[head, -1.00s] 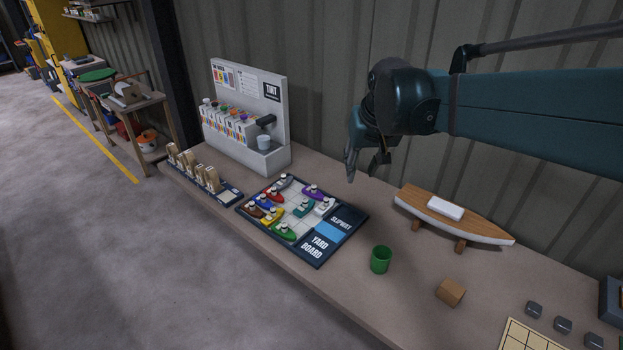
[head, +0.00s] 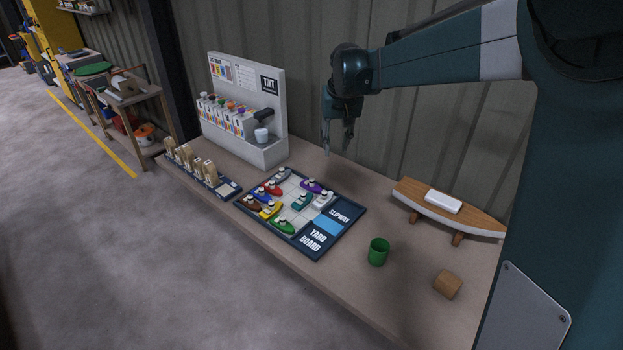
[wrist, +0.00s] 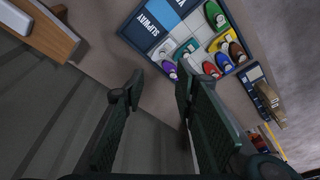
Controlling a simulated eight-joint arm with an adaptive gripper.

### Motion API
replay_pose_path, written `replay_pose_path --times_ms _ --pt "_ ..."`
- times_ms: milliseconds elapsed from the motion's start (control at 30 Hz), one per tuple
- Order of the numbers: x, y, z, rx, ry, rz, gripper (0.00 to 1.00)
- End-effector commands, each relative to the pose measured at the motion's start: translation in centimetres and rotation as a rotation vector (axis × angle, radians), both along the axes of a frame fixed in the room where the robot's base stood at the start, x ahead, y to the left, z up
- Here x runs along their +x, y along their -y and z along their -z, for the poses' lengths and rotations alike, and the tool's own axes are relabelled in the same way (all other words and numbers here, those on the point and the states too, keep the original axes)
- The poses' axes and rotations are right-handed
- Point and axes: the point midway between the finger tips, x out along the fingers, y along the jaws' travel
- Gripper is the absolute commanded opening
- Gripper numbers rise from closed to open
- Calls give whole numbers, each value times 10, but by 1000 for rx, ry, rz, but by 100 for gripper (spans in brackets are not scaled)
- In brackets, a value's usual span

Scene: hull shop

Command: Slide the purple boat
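The purple boat (head: 311,186) sits on the yard board (head: 240,203), near its back edge, among several other coloured boats. In the wrist view the purple boat (wrist: 169,69) lies ahead of the fingertips, with the board's slipway end (wrist: 150,32) to its upper left. My gripper (head: 338,152) hangs fingers-down above the back of the bench, behind the board and apart from it. In the wrist view my gripper (wrist: 158,88) has its fingers spread with nothing between them.
A tint stand (head: 247,112) stands left of my gripper. A wooden model hull (head: 447,210), a green cup (head: 378,252) and a wooden block (head: 447,284) are to the right. A corrugated wall (head: 420,130) rises close behind my gripper. The bench between board and hull is clear.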

Motion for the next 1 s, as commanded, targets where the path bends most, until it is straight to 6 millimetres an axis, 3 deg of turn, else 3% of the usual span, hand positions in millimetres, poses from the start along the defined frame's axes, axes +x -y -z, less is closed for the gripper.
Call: replay_pose_path --times_ms 567,1000 --pt "94 -22 71 -4 -90 -1 29" --pt "152 -41 141 -9 -158 -1 29"
